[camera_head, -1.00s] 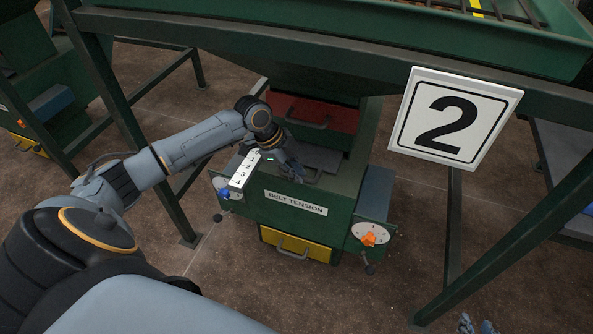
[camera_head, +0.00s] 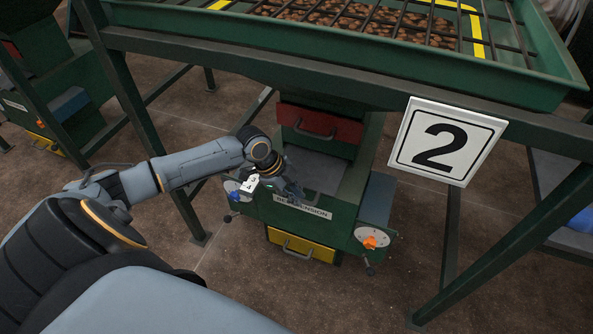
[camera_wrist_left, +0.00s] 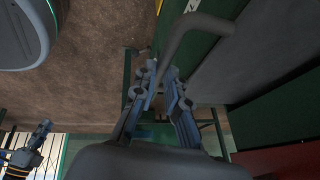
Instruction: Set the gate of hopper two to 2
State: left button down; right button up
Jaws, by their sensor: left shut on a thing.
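My left gripper (camera_head: 290,190) is at the front top edge of the green hopper box under the white "2" sign (camera_head: 448,141). In the left wrist view its fingers (camera_wrist_left: 163,88) are shut around a grey bent handle (camera_wrist_left: 184,50). The flat grey gate plate (camera_head: 318,172) shows behind the gripper in the head view. A white number scale (camera_head: 249,184) stands left of the gripper; 3 and 4 show, the rest is hidden by my arm. My right gripper (camera_wrist_left: 42,130) shows small in the left wrist view; its opening is unclear.
A red drawer (camera_head: 320,128) is above the plate and a yellow drawer (camera_head: 302,246) below. A blue knob (camera_head: 235,196) is at the box's left, an orange knob (camera_head: 370,242) at its right. Green frame legs (camera_head: 512,248) stand around the box.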

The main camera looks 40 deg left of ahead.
pick_arm(q)
jog(key=c, duration=1.4)
grip_release()
jog(key=shift+o, duration=0.2)
jog(key=v, duration=1.2)
jog(key=shift+f, duration=0.1)
